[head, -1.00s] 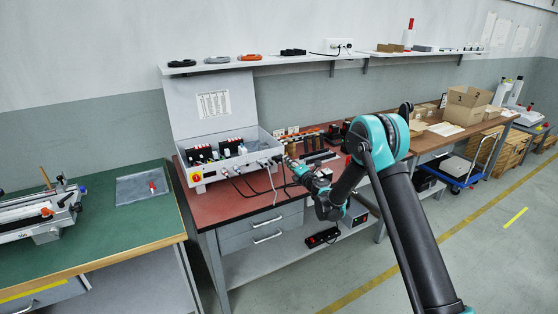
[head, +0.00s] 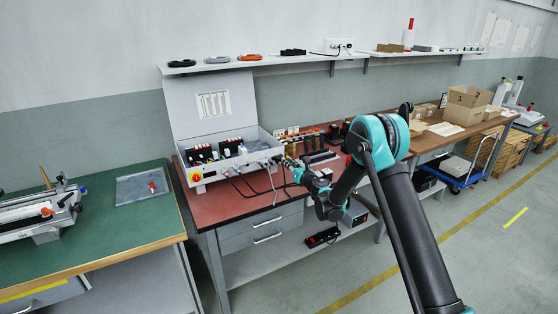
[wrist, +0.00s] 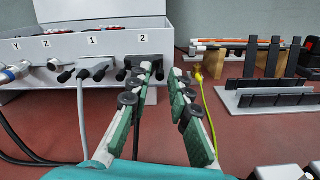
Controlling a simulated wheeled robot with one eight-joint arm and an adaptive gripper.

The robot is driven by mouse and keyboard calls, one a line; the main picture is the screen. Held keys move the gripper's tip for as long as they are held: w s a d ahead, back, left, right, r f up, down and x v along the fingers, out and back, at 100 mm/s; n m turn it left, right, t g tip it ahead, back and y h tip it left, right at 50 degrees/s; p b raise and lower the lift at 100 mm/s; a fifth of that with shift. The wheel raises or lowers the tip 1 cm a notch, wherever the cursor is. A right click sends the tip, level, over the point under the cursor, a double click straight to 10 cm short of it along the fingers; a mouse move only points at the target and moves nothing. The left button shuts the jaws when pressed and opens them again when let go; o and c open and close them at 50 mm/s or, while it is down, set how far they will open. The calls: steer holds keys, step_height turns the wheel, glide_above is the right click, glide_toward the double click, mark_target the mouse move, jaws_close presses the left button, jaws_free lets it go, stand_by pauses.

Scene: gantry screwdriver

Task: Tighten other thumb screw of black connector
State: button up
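The black connector (wrist: 134,77) is plugged into port 2 on the front of the grey control box (wrist: 55,97). Its left thumb screw (wrist: 121,75) is in clear view in the wrist view. Its right thumb screw (wrist: 159,72) shows as a dark end between the fingertips. My gripper (wrist: 161,74) is open, with one finger on each side of that right screw. The fingers hide part of the connector, and I cannot tell whether either touches the screw. In the head view my gripper (head: 287,162) is at the right end of the box front.
A yellow-green cable (wrist: 198,92) hangs just right of the fingers. A rack of black plates (wrist: 265,92) stands farther right. Red bench top (wrist: 240,145) lies below.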

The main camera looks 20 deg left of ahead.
steer(key=n, duration=0.3)
steer(key=shift+n, duration=0.4)
steer(key=n, duration=0.4)
steer(key=shift+n, duration=0.4)
steer(key=shift+c, duration=0.6)
jaws_close()
